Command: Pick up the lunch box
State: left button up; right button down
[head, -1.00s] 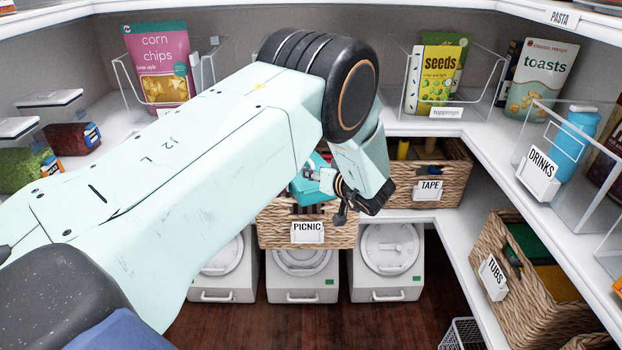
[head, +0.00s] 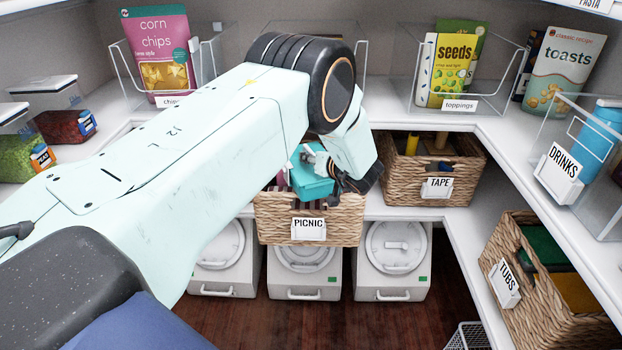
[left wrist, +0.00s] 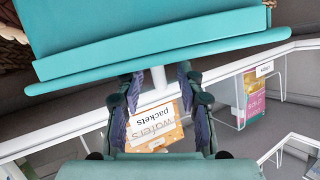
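The lunch box is a teal box (head: 310,183) at the picnic basket (head: 345,222), with a pale part on its top. My arm partly covers it in the head view, so I cannot tell whether it rests on the basket's contents. In the left wrist view a large teal box (left wrist: 160,45) fills the top. My left gripper (head: 345,182) is beside the box. In the left wrist view its two fingers (left wrist: 158,92) stand apart near the teal edge. A pale bar shows between them; I cannot tell whether it belongs to the box. My right gripper is not in view.
A tape basket (head: 400,180) stands right of the picnic basket. A tubs basket (head: 560,310) is on the right shelf. White bins (head: 398,262) stand below. Clear holders with corn chips (head: 160,50), seeds (head: 455,60) and drinks line the upper shelf.

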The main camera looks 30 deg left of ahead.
pick_arm(q)
jog(key=shift+w+a+f, duration=0.15)
jog(key=shift+w+a, duration=0.05)
jog(key=shift+a, duration=0.2)
jog(key=shift+s+a+r, duration=0.1)
jog(key=shift+r, duration=0.1)
jog(key=shift+w+f, duration=0.15)
jog(key=shift+w, duration=0.05)
jog(key=shift+c, duration=1.1)
jog(key=shift+s, duration=0.1)
jog(key=c, duration=0.5)
grip_shut()
